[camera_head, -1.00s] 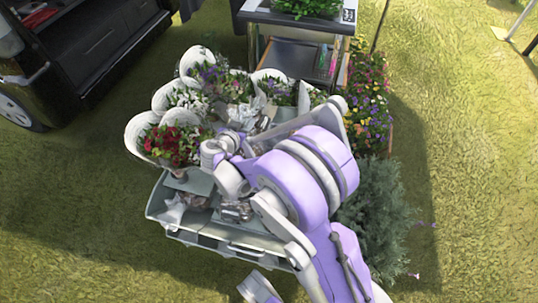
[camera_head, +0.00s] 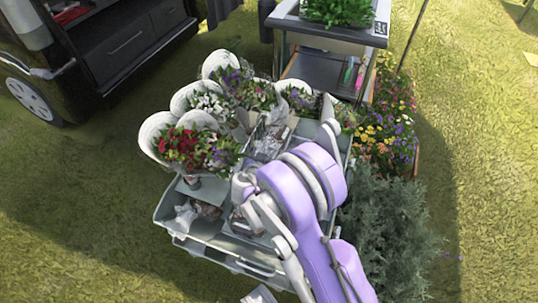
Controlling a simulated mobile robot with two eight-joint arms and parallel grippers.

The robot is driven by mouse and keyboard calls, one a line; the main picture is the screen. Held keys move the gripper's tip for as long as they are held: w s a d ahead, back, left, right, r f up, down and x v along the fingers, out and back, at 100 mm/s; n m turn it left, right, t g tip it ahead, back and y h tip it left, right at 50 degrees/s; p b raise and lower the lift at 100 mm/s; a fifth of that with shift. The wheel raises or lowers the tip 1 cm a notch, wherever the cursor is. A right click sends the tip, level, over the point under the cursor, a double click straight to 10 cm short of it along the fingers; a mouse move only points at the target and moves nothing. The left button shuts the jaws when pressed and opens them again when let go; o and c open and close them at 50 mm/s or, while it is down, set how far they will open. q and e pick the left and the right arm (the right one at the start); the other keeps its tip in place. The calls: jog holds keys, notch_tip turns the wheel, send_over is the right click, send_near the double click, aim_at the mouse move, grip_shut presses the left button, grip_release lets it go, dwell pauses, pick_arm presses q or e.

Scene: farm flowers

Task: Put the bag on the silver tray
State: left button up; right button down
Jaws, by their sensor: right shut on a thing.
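My right gripper (camera_head: 240,215) reaches down over the front of the grey flower cart (camera_head: 205,238). My purple and white arm covers most of it. It is shut on what appears to be the bag, a small brownish-silver shape only partly seen under the wrist. A shiny silver surface (camera_head: 267,143), perhaps the silver tray, shows on the cart behind the wrist, partly covered by wrapping and the arm. A crumpled white item (camera_head: 186,216) lies in the cart's front left compartment.
Wrapped bouquets, one with red flowers (camera_head: 188,148), crowd the cart's left and back. A planter stand (camera_head: 330,35) is behind. Colourful flowers (camera_head: 385,125) and a grey-green bush (camera_head: 390,230) stand at the right. A dark vehicle (camera_head: 110,50) is at the back left. Grass lies around.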

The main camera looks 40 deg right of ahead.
jog(key=shift+f, duration=0.3)
jog(key=shift+f, duration=0.15)
jog(key=c, duration=0.6)
grip_release()
jog(key=shift+r, duration=0.35)
jog(key=s+a+r+n+y, duration=0.2)
jog(key=s+a+n+y, duration=0.2)
jog(key=s+a, duration=0.4)
jog(key=s+a+r+n+g+y+p, duration=0.1)
jog(key=s+a+r+n+y, duration=0.2)
jog(key=s+a, duration=0.5)
jog(key=s+a+r+n+y+p, duration=0.1)
jog(key=s+a+r+n+y, duration=0.2)
jog(key=s+a+n+y, duration=0.2)
jog(key=s+a, duration=0.3)
jog(key=shift+a+r+n+g, duration=0.25)
jog(key=shift+a+n+g, duration=0.05)
jog(key=shift+a, duration=0.1)
